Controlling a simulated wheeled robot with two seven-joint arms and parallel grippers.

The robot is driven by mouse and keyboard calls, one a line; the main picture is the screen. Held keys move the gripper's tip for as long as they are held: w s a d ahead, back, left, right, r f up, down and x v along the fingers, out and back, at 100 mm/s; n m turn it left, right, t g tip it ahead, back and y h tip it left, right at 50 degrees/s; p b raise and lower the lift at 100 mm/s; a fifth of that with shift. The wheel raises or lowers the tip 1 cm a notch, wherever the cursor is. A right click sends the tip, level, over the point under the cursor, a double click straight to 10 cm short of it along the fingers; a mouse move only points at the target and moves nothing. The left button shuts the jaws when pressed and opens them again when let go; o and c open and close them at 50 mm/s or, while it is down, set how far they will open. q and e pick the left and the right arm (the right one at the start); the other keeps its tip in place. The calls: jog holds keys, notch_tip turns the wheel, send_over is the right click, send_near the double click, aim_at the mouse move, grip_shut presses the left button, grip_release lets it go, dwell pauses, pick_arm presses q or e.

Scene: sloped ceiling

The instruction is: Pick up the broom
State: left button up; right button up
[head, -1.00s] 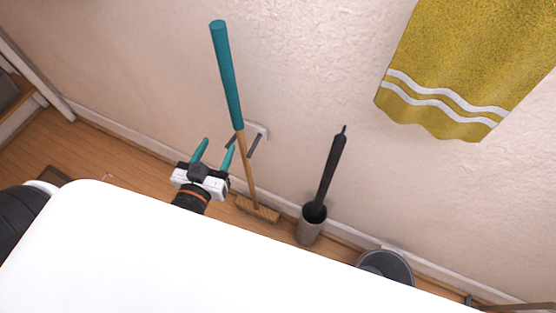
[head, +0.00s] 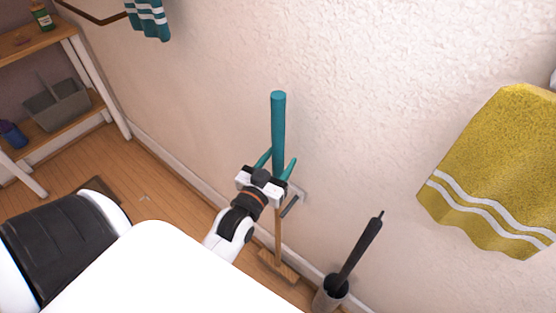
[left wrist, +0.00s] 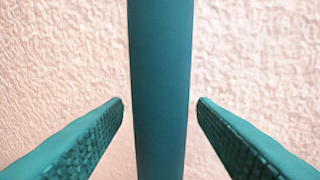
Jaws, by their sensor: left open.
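The broom (head: 278,125) stands upright against the wall in the head view, with a teal upper handle, a wooden lower shaft and a wooden head (head: 278,265) on the floor. It hangs at or leans by a small wall holder (head: 292,203). My left gripper (head: 277,166) is open at the lower part of the teal handle, its two teal fingers on either side. In the left wrist view the teal handle (left wrist: 160,90) runs vertically between the open fingers (left wrist: 160,105), with a gap on both sides. My right gripper is not in view.
A dark brush in a grey holder (head: 329,293) stands right of the broom. A yellow towel (head: 492,175) hangs on the wall at right. A wooden shelf (head: 45,140) with a grey caddy (head: 57,104) stands at left. A teal towel (head: 148,17) hangs at the top.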

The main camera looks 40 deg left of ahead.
pick_arm(q)
jog(key=shift+w+a, duration=0.1)
jog(key=shift+w, duration=1)
jog(key=c, duration=0.9)
jog(key=shift+c, duration=0.8)
jog(key=shift+r, duration=0.1)
